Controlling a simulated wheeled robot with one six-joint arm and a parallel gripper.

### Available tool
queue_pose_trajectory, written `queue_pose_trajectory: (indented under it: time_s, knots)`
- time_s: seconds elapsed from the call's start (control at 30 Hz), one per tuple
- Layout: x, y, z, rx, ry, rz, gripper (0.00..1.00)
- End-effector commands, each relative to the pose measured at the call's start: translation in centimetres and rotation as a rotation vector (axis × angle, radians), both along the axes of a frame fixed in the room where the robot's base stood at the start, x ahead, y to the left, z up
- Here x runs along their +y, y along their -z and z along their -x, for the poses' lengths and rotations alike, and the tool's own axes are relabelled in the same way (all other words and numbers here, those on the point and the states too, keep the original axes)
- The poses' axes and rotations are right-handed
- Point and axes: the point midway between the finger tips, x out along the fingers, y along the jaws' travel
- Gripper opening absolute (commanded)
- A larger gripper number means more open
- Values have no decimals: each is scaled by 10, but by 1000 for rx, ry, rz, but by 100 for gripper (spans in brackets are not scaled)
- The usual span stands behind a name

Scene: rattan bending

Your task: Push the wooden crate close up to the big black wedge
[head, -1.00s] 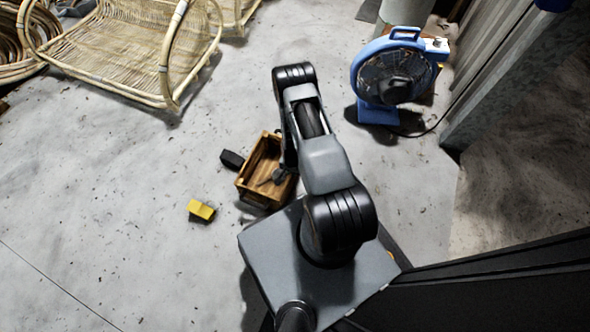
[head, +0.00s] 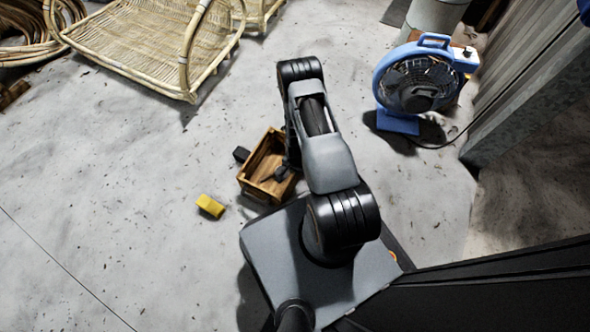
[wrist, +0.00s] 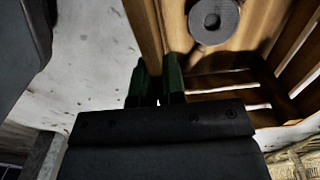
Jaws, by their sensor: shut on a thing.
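The open-topped wooden crate (head: 252,188) stands on the floor in front of my base, partly under my arm in the head view. The black wedge (head: 241,154) lies at its left side. The crate's edge seems to cover part of the wedge, and I cannot tell whether they touch. In the wrist view, my gripper (wrist: 157,88) is shut on a wall of the crate (wrist: 146,25), with one finger on each side of it. A round grey thing with a hole (wrist: 213,20) shows inside the crate. My arm mostly hides the gripper in the head view.
A small yellow block (head: 210,206) lies left of the crate. A blue fan (head: 398,123) with a cable stands at the right. A rattan chair frame (head: 140,50) and coiled rattan (head: 25,40) are at the back left. The floor at left is clear.

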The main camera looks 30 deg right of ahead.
Motion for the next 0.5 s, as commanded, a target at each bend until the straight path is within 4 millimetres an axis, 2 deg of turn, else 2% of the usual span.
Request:
queue_pose_trajectory:
  time_s: [0.03, 0.07, 0.33, 0.5]
  knots:
    - [-1, 0, -2, -6, 4, 2, 0]
    - [-2, 0, -2, -6, 5, 2, 13]
    - [-1, 0, -1, -3, 2, 1, 39]
    - [0, 0, -1, -3, 1, 1, 40]
